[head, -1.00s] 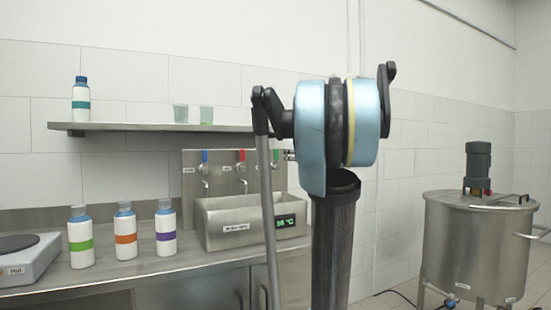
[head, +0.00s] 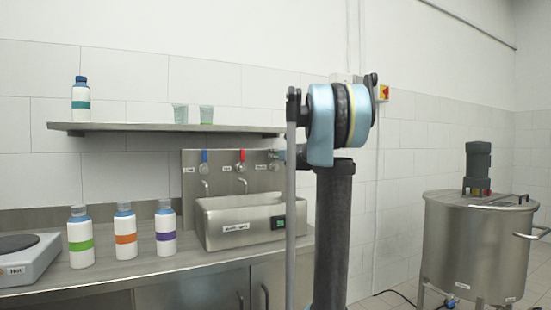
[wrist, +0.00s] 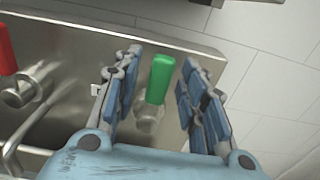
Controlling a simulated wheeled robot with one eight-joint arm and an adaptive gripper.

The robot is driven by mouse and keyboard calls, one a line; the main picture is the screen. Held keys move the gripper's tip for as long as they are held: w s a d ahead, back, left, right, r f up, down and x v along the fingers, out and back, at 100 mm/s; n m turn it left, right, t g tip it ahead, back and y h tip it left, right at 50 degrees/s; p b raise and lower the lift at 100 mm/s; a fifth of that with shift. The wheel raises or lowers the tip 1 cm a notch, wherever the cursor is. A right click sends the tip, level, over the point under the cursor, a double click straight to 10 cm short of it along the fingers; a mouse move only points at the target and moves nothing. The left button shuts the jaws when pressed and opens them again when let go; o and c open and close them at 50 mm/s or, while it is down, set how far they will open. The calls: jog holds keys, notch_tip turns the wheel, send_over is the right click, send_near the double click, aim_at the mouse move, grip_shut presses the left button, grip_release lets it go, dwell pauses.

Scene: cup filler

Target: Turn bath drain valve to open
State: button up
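A valve with a green handle (wrist: 160,80) is in the middle of the wrist view, on the steel panel (wrist: 115,30). My gripper (wrist: 162,58) is open, with one blue-padded finger on each side of the green handle. Gaps show between the handle and both fingers. The handle points up in the picture, tilted slightly right. In the head view my arm and gripper (head: 281,155) are at the right end of the panel and hide the green handle. Which valve is the bath drain valve cannot be told, as the labels are too small to read.
A red-handled valve (head: 241,157) and a blue-handled valve (head: 204,157) are left of the gripper, above the steel bath (head: 235,222). A shelf (head: 120,127) is above. Several bottles stand on the counter at left. A steel tank (head: 470,245) stands at right.

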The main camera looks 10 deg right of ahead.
jog(key=shift+w+a, duration=0.2)
jog(key=shift+w, duration=0.45)
grip_shut()
